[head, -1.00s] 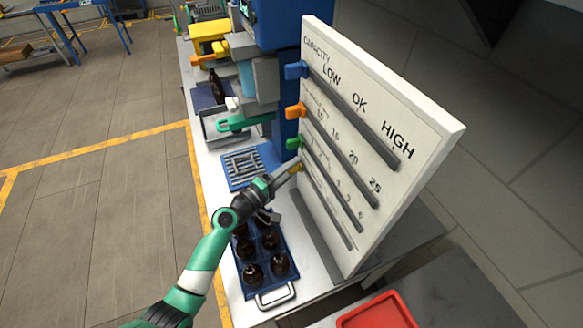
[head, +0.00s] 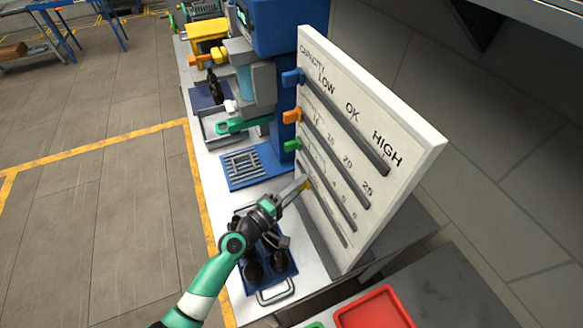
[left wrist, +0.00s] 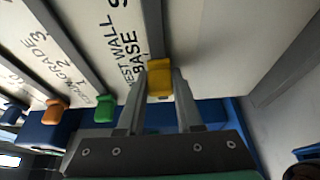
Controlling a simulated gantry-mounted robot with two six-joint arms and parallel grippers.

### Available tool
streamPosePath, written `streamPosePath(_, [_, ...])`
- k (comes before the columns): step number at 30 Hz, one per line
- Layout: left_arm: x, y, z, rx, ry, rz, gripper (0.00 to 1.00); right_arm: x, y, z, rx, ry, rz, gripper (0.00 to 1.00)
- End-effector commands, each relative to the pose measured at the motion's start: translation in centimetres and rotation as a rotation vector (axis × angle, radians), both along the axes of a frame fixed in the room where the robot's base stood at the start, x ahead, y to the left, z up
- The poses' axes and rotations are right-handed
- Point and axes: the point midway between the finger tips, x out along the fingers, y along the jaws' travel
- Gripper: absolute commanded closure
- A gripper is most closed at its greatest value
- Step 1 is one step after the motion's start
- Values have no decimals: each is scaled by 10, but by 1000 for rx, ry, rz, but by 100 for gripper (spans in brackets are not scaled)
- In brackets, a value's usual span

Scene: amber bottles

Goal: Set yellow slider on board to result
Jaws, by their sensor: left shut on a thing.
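The white board (head: 420,150) stands tilted on the bench and carries several dark slots. The yellow slider (head: 307,185) is in the lowest slot, a short way along from its left end. My left gripper (head: 303,185) is shut on it. In the left wrist view the yellow slider (left wrist: 160,78) sits between the two fingers (left wrist: 160,90), beside lettering that partly reads "WALL" and "BASE". The blue (head: 292,77), orange (head: 292,116) and green (head: 292,145) sliders sit at the left ends of their slots. My right gripper is not in view.
A blue crate (head: 262,291) with dark bottles stands below my left wrist, partly hidden by it. A blue machine (head: 285,30) stands behind the board's left edge. A red tray (head: 375,312) lies at the front right.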

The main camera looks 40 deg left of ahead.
Motion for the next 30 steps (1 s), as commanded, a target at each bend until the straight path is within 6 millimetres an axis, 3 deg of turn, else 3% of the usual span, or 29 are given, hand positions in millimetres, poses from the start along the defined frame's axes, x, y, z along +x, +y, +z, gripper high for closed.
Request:
streamPosePath(4, [-7,-15,1,-1,1,-4,100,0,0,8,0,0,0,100])
streamPosePath(12, [-7,-15,0,0,-1,-3,100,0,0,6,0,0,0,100])
streamPosePath(13, [-7,-15,0,0,-1,-3,62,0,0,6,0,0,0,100])
streamPosePath(17, [-7,-15,0,0,0,-2,38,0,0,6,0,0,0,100])
streamPosePath(26, [-7,-15,0,0,0,-2,35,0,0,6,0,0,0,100])
streamPosePath(30, [-18,-14,-1,-1,1,-1,35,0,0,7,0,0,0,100])
